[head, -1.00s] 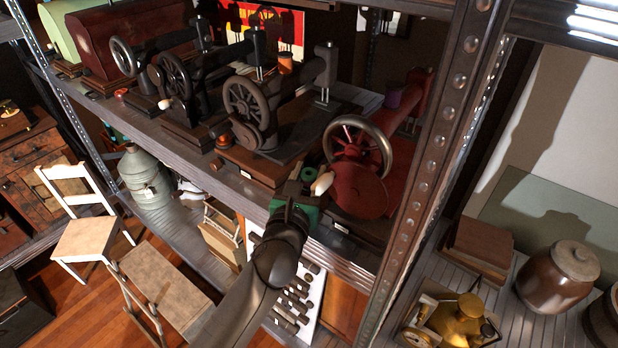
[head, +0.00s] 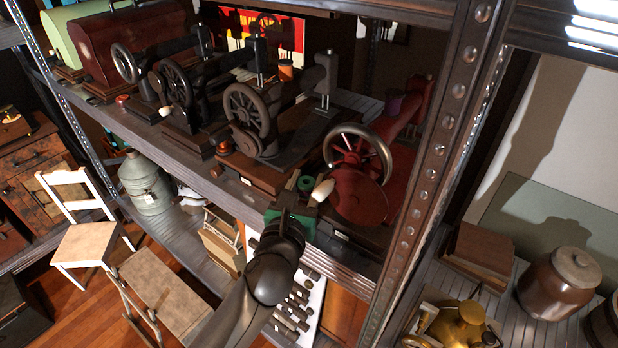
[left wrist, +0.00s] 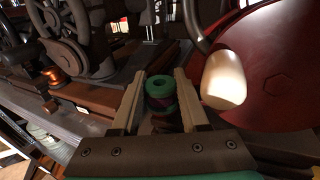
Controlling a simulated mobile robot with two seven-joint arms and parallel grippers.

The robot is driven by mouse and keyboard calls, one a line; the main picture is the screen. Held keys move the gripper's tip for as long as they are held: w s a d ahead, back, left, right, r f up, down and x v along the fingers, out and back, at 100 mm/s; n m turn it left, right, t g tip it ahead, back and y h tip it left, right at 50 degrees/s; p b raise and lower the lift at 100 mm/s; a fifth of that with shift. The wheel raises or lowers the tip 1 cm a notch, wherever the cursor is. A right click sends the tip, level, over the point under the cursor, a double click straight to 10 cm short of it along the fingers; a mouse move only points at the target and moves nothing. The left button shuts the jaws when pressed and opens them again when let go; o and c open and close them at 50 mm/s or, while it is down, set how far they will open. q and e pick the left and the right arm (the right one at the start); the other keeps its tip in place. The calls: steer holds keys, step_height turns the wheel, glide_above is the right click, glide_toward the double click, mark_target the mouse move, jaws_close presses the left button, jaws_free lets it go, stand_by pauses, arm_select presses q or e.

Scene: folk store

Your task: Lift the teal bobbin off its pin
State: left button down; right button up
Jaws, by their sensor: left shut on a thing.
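The teal bobbin (head: 306,183) stands beside the white handle (head: 322,191) of the red sewing machine (head: 357,195). My left gripper (head: 302,190) reaches in from below and is shut on it. In the left wrist view the teal bobbin (left wrist: 159,86) sits between the two tan fingers of my left gripper (left wrist: 160,97), with a dark band below its top rim. A reddish-brown part shows under it. The pin is hidden, so I cannot tell whether the bobbin is still around it. My right gripper is not in view.
The white handle (left wrist: 224,80) is close to the right finger. A black sewing machine (head: 262,125) stands to the left, with an orange bobbin (head: 286,69) on top. A metal shelf post (head: 440,150) rises on the right. A purple bobbin (head: 393,104) is farther back.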

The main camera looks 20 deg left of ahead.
arm_select(q)
steer(key=s+b, duration=0.4)
steer(key=s, duration=1.2)
steer(key=shift+d, duration=0.35)
steer(key=shift+r, duration=0.1)
step_height(320, 180, up, 3)
steer(key=p, duration=0.3)
steer(key=shift+p, duration=0.3)
